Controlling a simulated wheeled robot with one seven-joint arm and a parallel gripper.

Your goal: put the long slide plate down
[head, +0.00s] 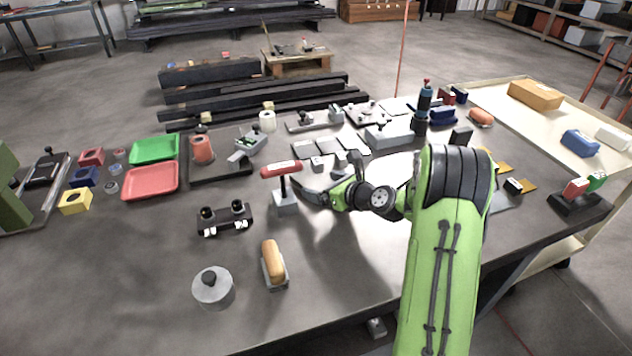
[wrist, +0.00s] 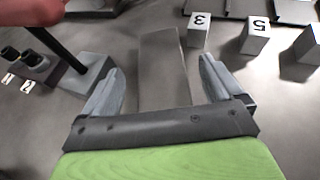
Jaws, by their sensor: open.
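The long slide plate (wrist: 162,68) is a flat grey strip in the wrist view. It lies between my gripper's two fingers, with bare gap showing on both sides of it. My gripper (wrist: 160,90) is open around the plate, and its body hides the plate's near end. In the head view my gripper (head: 318,191) is low over the middle of the table, just right of the red-handled T-shaped tool. The plate is hard to make out there. It looks to be at table level, but I cannot tell whether it rests fully on the table.
The red-handled tool on its grey block (head: 286,203) stands close to my gripper's left. Numbered grey blocks (wrist: 254,38) stand to the right in the wrist view. A black two-knob fixture (head: 225,218) is left of the tool. The table's front middle (head: 345,265) is clear.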

